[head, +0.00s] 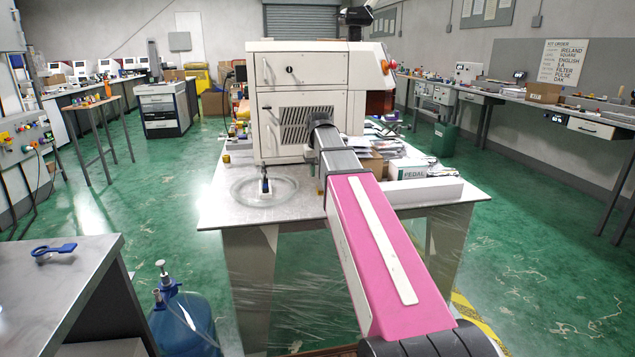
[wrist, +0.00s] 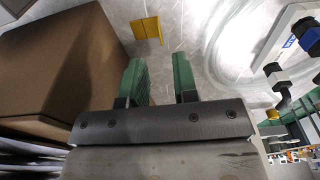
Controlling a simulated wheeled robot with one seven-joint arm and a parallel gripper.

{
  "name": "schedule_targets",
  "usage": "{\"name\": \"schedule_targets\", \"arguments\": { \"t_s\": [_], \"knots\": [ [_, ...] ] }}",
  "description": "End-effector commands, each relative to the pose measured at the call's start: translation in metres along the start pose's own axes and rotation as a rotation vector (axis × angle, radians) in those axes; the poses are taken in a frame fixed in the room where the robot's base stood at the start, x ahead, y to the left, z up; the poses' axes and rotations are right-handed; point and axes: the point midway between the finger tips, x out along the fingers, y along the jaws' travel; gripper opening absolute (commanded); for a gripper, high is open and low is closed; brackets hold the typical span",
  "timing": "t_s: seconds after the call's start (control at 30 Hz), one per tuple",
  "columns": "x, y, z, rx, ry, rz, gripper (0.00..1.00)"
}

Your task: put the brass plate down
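A small yellow, brass-coloured piece (wrist: 147,28) shows in the wrist view, on the pale table top beyond my fingertips. It looks like an angled or folded plate, and I cannot tell for sure that it is the brass plate. My gripper (wrist: 160,75) shows two green fingers set apart, with no object visible between them. The yellow piece is apart from both fingers. In the head view my pink arm reaches over the table, and its gripper end is hidden.
A brown box (wrist: 55,65) stands close on the left in the wrist view. Clear coiled tubing (wrist: 235,50) and a white block with dark fittings (wrist: 285,35) are on the right. In the head view a big cream machine (head: 297,75) stands on the table (head: 225,210).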

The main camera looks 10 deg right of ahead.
Motion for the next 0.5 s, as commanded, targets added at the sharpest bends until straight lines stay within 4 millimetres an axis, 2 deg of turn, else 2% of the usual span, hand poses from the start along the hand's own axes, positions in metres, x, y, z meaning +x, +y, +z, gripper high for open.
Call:
{"name": "schedule_targets", "arguments": {
  "t_s": [0.1, 0.23, 0.4, 0.43, 0.5],
  "knots": [
    [-0.021, 0.000, -0.001, 0.000, 0.002, 0.000, 0.27],
    [-0.038, 0.000, -0.001, 0.000, 0.002, 0.000, 0.27],
    [-0.052, 0.000, 0.000, 0.000, 0.000, 0.000, 0.27],
    [-0.053, 0.000, 0.000, 0.000, 0.000, 0.000, 0.34],
    [-0.054, 0.000, 0.002, -0.007, 0.007, -0.002, 0.34]
  ]
}}
